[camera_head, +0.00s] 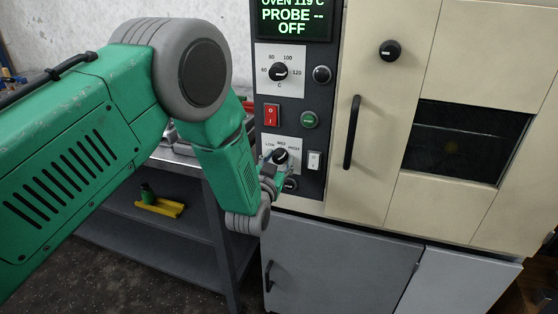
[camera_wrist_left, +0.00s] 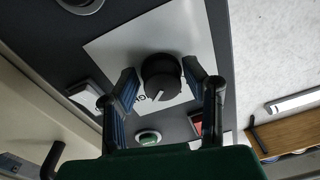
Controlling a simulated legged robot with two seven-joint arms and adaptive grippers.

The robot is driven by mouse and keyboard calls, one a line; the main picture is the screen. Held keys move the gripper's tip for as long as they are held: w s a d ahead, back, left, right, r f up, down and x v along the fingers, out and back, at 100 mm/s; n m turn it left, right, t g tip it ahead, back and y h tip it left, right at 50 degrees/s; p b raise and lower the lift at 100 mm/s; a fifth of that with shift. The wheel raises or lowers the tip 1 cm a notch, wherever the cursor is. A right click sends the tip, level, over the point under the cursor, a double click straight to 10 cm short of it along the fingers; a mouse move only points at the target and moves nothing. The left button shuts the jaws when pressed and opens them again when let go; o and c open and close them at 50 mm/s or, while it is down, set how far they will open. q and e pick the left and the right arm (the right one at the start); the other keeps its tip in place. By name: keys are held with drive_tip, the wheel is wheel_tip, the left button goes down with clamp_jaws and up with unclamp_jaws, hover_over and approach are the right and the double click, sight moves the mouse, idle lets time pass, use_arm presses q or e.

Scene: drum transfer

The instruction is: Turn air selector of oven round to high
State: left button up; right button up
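The air selector (camera_head: 281,156) is a round black knob on a white plate marked LOW, MED and HIGH, low on the oven's dark control panel (camera_head: 292,190). In the left wrist view the knob (camera_wrist_left: 161,78) shows a white pointer line towards the lower left; its exact setting is hard to tell. My left gripper (camera_head: 274,166) is at the knob in the head view. In the left wrist view its two fingers (camera_wrist_left: 160,80) are open on either side of the knob, with narrow gaps visible. My right gripper is not in view.
A white switch (camera_head: 314,160), a red switch (camera_head: 271,115), a green button (camera_head: 309,119) and a temperature dial (camera_head: 279,72) surround the selector. The oven door handle (camera_head: 351,132) projects to the right. A metal shelf unit (camera_head: 180,225) stands at left.

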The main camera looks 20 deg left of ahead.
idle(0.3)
use_arm(q)
drive_tip(key=shift+s, duration=0.3)
drive_tip(key=s, duration=1.1)
drive_tip(key=shift+s+f, duration=0.2)
drive_tip(key=shift+f, duration=0.1)
